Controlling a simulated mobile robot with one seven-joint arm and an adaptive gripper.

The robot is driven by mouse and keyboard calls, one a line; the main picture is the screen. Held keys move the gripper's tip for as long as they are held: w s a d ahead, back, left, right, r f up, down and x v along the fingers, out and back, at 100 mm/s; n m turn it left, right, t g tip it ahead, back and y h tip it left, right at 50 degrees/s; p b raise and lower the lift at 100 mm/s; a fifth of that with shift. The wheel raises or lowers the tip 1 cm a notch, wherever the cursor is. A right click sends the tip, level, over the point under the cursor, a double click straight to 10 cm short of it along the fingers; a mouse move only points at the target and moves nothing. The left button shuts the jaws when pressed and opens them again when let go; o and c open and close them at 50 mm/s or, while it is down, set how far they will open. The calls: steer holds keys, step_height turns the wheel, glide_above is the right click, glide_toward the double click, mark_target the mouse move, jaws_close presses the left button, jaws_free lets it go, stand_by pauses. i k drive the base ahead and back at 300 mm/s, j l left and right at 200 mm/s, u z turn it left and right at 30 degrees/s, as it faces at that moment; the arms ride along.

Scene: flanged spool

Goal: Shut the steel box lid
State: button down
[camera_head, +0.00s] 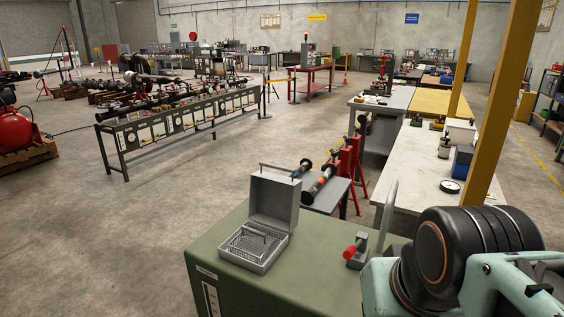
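The steel box (256,264) stands on the green cabinet (215,262) in front of me. Its lid (274,202) is open and stands about upright at the back of the box. A perforated tray or insert (240,247) with a bar-like handle shows inside the open box. My arm is at the lower right, to the right of the box and apart from it. My gripper is not visible in this view.
A grey device with a red knob (350,251) and an upright grey lever (388,212) stand on the cabinet between the box and my arm. A yellow post (497,110) rises at the right. The cabinet top in front of the box is clear.

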mark_target(274, 200)
steer(key=i+j+z, duration=0.1)
steer(key=j, duration=0.4)
steer(key=i+j, duration=0.1)
steer(key=j, duration=0.4)
steer(key=i+j+z, duration=0.15)
steer(key=j, duration=0.35)
steer(key=i+j, duration=0.1)
steer(key=j, duration=0.3)
steer(key=i+j+z, duration=0.15)
steer(key=j, duration=0.2)
